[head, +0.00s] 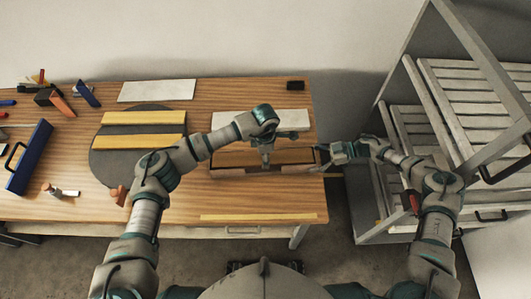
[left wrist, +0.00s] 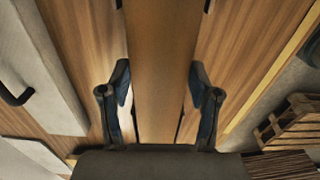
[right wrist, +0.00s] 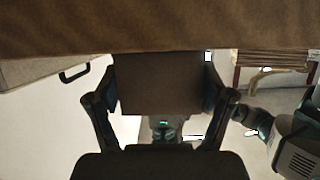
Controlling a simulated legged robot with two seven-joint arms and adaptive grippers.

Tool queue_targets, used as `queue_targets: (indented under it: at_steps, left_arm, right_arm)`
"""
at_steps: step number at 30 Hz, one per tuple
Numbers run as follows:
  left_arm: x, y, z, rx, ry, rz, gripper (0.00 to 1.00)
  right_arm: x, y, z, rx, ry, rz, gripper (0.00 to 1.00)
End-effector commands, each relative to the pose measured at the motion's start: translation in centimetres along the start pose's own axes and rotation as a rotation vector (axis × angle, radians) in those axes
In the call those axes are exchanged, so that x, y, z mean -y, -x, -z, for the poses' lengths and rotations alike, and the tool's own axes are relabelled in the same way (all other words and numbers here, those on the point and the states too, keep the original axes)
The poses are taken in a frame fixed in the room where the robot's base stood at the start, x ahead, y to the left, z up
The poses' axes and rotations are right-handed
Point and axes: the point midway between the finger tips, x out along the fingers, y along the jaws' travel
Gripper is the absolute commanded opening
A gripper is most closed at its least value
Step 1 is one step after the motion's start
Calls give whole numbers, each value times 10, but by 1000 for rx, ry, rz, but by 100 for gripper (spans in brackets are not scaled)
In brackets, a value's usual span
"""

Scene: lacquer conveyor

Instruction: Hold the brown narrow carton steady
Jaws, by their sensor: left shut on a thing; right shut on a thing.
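The brown narrow carton (head: 232,159) lies on the wooden table near its right end, its long side running left to right. My left gripper (head: 266,160) comes down on its middle from above. In the left wrist view the carton (left wrist: 160,60) passes between the two fingers of that gripper (left wrist: 160,100), which are shut on it. My right gripper (head: 322,156) is at the carton's right end, by the table's right edge. In the right wrist view its fingers (right wrist: 160,100) are shut on a brown end face (right wrist: 158,82). The carton's underside is hidden.
A white panel (head: 275,120) lies behind the carton, and a small black block (head: 296,85) farther back. Yellow bars (head: 143,117) lie on a dark round mat (head: 108,170). A blue holder (head: 32,158) and tools are at left. A slatted rack (head: 470,115) stands at right.

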Motion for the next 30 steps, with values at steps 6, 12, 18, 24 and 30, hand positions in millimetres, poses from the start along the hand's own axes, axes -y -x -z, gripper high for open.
queue_targets:
  at_steps: [6,12,18,24,30]
  left_arm:
    - [0,-6,0,0,0,0,18]
    - [0,-12,0,1,-1,-1,18]
    - [0,-18,0,0,-1,-1,18]
    - [0,-25,0,-1,-1,0,18]
    - [0,-30,0,0,-1,-1,18]
  right_arm:
    - [0,0,-1,1,-1,0,53]
    - [0,0,-1,1,-1,0,53]
    - [0,0,-1,1,-1,0,53]
    - [0,0,-1,1,-1,0,53]
    - [0,0,0,1,-1,0,53]
